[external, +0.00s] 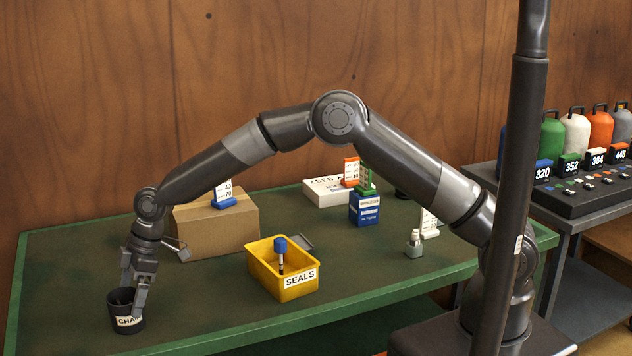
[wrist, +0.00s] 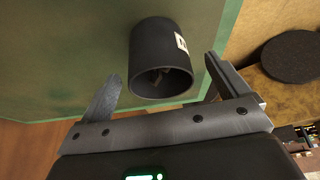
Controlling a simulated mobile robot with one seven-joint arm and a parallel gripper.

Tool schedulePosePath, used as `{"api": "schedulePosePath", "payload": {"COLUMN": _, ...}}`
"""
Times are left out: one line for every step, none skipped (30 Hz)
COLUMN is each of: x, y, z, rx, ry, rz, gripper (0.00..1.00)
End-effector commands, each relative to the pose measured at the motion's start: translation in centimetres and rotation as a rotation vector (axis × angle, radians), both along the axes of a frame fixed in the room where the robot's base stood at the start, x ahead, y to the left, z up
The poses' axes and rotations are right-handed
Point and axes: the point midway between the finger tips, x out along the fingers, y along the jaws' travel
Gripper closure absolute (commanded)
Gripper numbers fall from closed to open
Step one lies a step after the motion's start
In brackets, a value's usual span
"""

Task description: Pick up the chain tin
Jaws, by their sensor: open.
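The chain tin (external: 125,317) is a dark, open-topped cylinder with a white label reading "CHA", the rest hidden by a finger. It stands upright near the front left corner of the green table. My gripper (external: 133,290) is above it, pointing down, with its fingertips at about rim height. In the wrist view the tin (wrist: 160,58) lies between the two spread fingers of my gripper (wrist: 162,88), its mouth facing the camera and something brownish inside. Gaps show between the fingers and the tin.
A yellow SEALS bin (external: 283,283) holding a blue-capped item stands to the right. A cardboard box (external: 232,232) is behind it, and a blue box (external: 364,209) and a white box (external: 325,190) are farther back.

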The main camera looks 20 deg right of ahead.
Motion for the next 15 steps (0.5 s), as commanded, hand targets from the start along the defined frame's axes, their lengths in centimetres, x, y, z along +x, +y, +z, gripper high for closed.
{"api": "schedulePosePath", "payload": {"x": -0.1, "y": 0.2, "z": -0.7, "rx": -0.002, "ry": 0.002, "rz": 0.001, "gripper": 0.07}}
{"api": "schedulePosePath", "payload": {"x": -0.1, "y": 0.4, "z": -1.0, "rx": -0.003, "ry": 0.002, "rz": 0.001, "gripper": 0.07}}
{"api": "schedulePosePath", "payload": {"x": -0.1, "y": 0.7, "z": -1.5, "rx": -0.002, "ry": 0.003, "rz": 0.001, "gripper": 0.07}}
{"api": "schedulePosePath", "payload": {"x": 0.0, "y": 1.0, "z": -2.0, "rx": -0.002, "ry": 0.003, "rz": 0.001, "gripper": 0.07}}
{"api": "schedulePosePath", "payload": {"x": 0.0, "y": 1.2, "z": -2.4, "rx": -0.002, "ry": 0.003, "rz": 0.001, "gripper": 0.07}}
{"api": "schedulePosePath", "payload": {"x": 0.0, "y": 1.4, "z": -2.8, "rx": -0.002, "ry": 0.003, "rz": 0.001, "gripper": 0.07}}
{"api": "schedulePosePath", "payload": {"x": 0.0, "y": 1.5, "z": -3.2, "rx": -0.002, "ry": 0.003, "rz": 0.000, "gripper": 0.07}}
{"api": "schedulePosePath", "payload": {"x": 0.0, "y": 1.7, "z": -3.6, "rx": -0.002, "ry": 0.002, "rz": 0.000, "gripper": 0.07}}
{"api": "schedulePosePath", "payload": {"x": 0.0, "y": 1.9, "z": -3.9, "rx": -0.001, "ry": 0.001, "rz": 0.000, "gripper": 0.07}}
{"api": "schedulePosePath", "payload": {"x": 0.0, "y": 1.9, "z": -4.1, "rx": -0.001, "ry": 0.001, "rz": 0.000, "gripper": 0.07}}
{"api": "schedulePosePath", "payload": {"x": 0.0, "y": 2.0, "z": -4.2, "rx": -0.001, "ry": 0.001, "rz": 0.000, "gripper": 0.07}}
{"api": "schedulePosePath", "payload": {"x": 0.0, "y": 2.1, "z": -4.4, "rx": -0.001, "ry": 0.001, "rz": 0.000, "gripper": 0.07}}
{"api": "schedulePosePath", "payload": {"x": 0.0, "y": 2.1, "z": -4.4, "rx": -0.001, "ry": 0.001, "rz": 0.000, "gripper": 0.07}}
{"api": "schedulePosePath", "payload": {"x": 0.0, "y": 2.1, "z": -4.5, "rx": -0.001, "ry": 0.000, "rz": 0.000, "gripper": 0.07}}
{"api": "schedulePosePath", "payload": {"x": 0.0, "y": 2.1, "z": -4.5, "rx": -0.001, "ry": 0.000, "rz": 0.000, "gripper": 0.07}}
